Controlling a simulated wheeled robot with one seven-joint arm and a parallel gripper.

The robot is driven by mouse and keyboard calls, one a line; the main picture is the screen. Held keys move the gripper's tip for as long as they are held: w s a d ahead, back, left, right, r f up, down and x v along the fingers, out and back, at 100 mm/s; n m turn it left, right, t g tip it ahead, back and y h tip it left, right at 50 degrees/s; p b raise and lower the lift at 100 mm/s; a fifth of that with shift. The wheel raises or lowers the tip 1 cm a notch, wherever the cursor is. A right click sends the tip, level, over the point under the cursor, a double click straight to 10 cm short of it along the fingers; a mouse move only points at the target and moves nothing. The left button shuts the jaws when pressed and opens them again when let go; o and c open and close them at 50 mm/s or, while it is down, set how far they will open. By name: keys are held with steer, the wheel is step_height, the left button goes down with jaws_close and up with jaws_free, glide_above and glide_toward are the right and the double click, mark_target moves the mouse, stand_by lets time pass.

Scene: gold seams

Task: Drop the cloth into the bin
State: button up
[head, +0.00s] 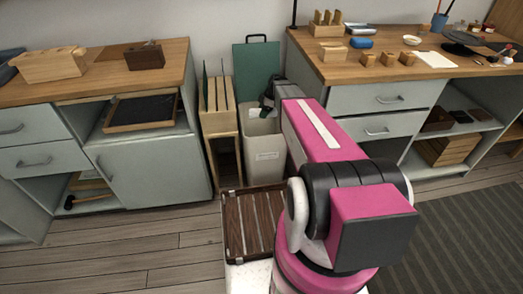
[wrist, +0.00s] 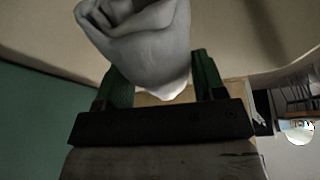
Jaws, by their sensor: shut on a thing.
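The cloth (wrist: 150,42) is a crumpled grey-white bundle in the wrist view. My gripper (wrist: 162,80) has its green fingers shut on the cloth from both sides. The bin (head: 264,150) is a pale, open-topped container with a small label, standing on the floor between the two counters in the head view. My gripper (head: 267,103) shows there as a dark shape at the bin's opening, partly hidden by my arm. I cannot make out the cloth in the head view, nor the bin's inside.
A wooden rack (head: 219,120) with upright boards stands left of the bin. A green board (head: 256,68) leans on the wall behind. Counters flank the gap, the left counter (head: 150,78) and the right counter (head: 380,68). A slatted wooden tray (head: 235,225) is in front.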

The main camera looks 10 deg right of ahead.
steer(key=o, duration=1)
steer(key=shift+c, duration=0.2)
steer(key=shift+r, duration=0.15)
steer(key=v, duration=0.7)
steer(key=shift+d+r, duration=0.1)
